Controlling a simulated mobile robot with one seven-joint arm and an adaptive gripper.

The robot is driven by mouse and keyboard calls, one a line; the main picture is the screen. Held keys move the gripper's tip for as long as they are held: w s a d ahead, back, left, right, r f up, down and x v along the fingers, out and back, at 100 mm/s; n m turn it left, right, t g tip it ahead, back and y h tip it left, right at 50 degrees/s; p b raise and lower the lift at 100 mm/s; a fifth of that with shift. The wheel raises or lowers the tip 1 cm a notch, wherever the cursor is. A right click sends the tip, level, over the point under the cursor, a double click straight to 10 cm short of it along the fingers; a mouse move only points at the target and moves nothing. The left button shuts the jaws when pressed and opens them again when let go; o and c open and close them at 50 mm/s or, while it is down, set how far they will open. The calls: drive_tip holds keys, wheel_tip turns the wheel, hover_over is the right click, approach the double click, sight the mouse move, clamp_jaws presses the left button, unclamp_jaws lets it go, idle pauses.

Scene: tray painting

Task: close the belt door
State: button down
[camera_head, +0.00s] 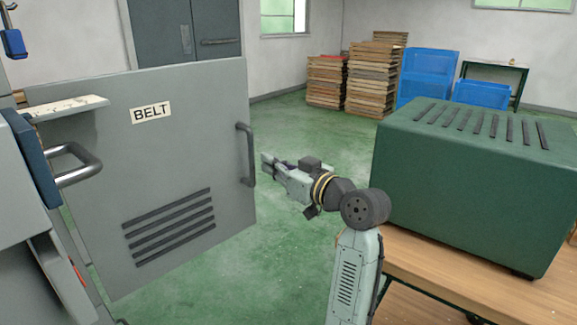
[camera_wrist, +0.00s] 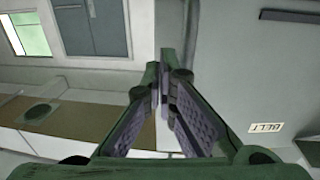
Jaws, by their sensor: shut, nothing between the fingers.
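The belt door (camera_head: 90,135) is a grey panel with a BELT label, several dark vent slots and a dark bar handle (camera_head: 246,155) near its right edge. It stands swung open from the grey machine (camera_head: 25,270) at the left. My gripper (camera_head: 265,163) is shut and empty. In the head view its tips appear just right of the handle; I cannot tell whether they touch it. In the wrist view my gripper's fingers (camera_wrist: 167,100) point ahead, with the door (camera_wrist: 240,60) and its label on the right.
A green slotted box (camera_head: 450,180) sits on a wooden bench (camera_head: 480,285) at the right, close to my arm. Stacked boards (camera_head: 372,75) and blue crates (camera_head: 428,72) stand at the back. Green floor (camera_head: 290,235) is clear between door and bench.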

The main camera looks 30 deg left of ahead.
drive_tip(key=p+x, duration=0.1)
drive_tip(key=x, duration=0.4)
idle(0.4)
